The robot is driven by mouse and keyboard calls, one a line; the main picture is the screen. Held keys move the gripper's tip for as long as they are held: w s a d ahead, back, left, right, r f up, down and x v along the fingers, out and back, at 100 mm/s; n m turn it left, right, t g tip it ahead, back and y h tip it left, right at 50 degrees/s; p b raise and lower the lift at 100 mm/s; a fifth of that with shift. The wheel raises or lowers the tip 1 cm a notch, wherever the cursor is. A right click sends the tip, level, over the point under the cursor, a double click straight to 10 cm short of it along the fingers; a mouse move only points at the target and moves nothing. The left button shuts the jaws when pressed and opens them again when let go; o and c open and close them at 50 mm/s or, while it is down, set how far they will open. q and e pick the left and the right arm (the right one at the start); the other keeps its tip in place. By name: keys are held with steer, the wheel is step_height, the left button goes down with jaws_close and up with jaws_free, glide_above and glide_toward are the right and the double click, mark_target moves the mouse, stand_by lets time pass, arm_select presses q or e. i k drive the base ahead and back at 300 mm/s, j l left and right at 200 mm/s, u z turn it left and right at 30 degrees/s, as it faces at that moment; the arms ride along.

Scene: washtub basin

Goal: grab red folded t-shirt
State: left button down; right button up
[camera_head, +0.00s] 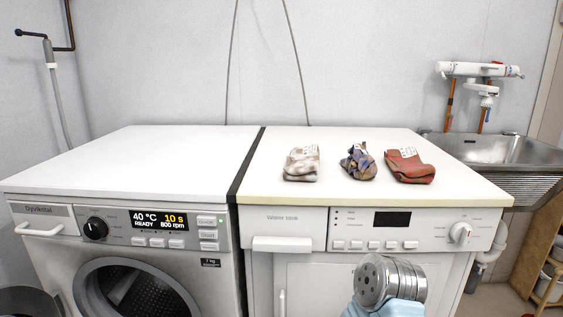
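The red folded t-shirt (410,166) lies on top of the right-hand white machine (290,193), as the rightmost of three small folded cloths. It is red with greyish patches and a pale marking on its upper side. Nothing touches it. Neither of my grippers can be made out in the head view. A silvery metal cylinder with a light blue part shows at the bottom, in front of the machine; it looks like a piece of my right arm, with no fingers visible.
A blue-and-brown crumpled cloth (358,161) and a whitish folded cloth (301,164) lie left of the red one. The left washing machine's top (150,155) is bare. A metal sink (485,150) stands at the right. A dark gap separates the machines.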

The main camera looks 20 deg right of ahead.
mark_target(406, 163)
steer(key=z, duration=1.35)
steer(key=l+u, duration=0.1)
steer(key=u, duration=0.45)
steer(key=i+l+u, duration=0.1)
steer(key=l+u, duration=0.3)
steer(key=l, duration=0.4)
steer(key=l+u, duration=0.4)
steer(key=l, duration=0.45)
steer(key=k, duration=0.05)
